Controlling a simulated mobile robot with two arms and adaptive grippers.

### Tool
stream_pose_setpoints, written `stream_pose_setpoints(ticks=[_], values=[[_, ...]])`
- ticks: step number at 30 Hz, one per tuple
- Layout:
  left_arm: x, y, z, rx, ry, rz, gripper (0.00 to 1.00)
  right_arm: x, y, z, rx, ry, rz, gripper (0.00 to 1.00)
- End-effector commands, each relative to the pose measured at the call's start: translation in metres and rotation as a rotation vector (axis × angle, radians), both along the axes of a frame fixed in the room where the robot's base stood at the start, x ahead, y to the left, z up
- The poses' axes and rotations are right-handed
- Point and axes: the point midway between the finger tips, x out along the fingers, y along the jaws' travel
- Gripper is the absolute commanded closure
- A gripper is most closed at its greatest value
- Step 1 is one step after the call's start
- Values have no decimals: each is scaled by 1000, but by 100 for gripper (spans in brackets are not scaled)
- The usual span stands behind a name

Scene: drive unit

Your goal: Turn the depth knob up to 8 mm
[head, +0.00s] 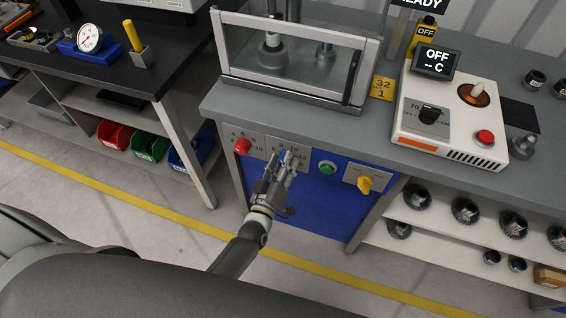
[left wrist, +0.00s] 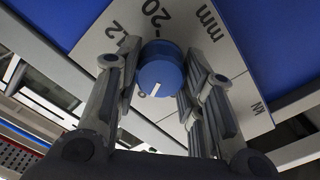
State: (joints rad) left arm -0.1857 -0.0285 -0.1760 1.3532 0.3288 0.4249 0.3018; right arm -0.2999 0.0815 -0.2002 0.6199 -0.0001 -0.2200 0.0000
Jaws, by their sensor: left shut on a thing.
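The blue depth knob (left wrist: 160,68) sits on a light grey scale plate (left wrist: 182,18) marked mm. In the left wrist view I read "12" and "20" around the knob. Its white pointer line slants toward the lower left of that view; the number it points at cannot be read. My left gripper (head: 287,162) is at the scale plate on the front of the press bench, its fingers on either side of the knob. It is shut on the knob, as the left wrist view (left wrist: 158,85) shows. In the head view, the fingers mostly hide the knob. My right gripper is not in view.
A red knob (head: 242,146) is left of my gripper; a green button (head: 327,167) and a yellow switch (head: 365,184) are to the right. The glass-fronted press (head: 290,55) stands above. A control box (head: 450,115) sits on the bench. The floor in front is clear.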

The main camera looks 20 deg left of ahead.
Motion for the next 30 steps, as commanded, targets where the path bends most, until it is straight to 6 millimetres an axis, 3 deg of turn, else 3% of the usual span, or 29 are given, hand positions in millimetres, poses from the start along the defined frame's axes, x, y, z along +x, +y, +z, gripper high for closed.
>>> stream_pose_setpoints(ticks=[11,12,17,26,30], values=[[-1,-1,-2,4,5,-2,88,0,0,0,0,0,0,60],[-1,0,-2,4,5,-2,61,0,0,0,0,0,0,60],[-1,0,-1,3,3,0,42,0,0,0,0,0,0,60],[-1,0,-1,3,1,0,42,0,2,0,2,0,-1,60],[-10,0,-1,3,3,0,42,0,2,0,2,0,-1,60]])
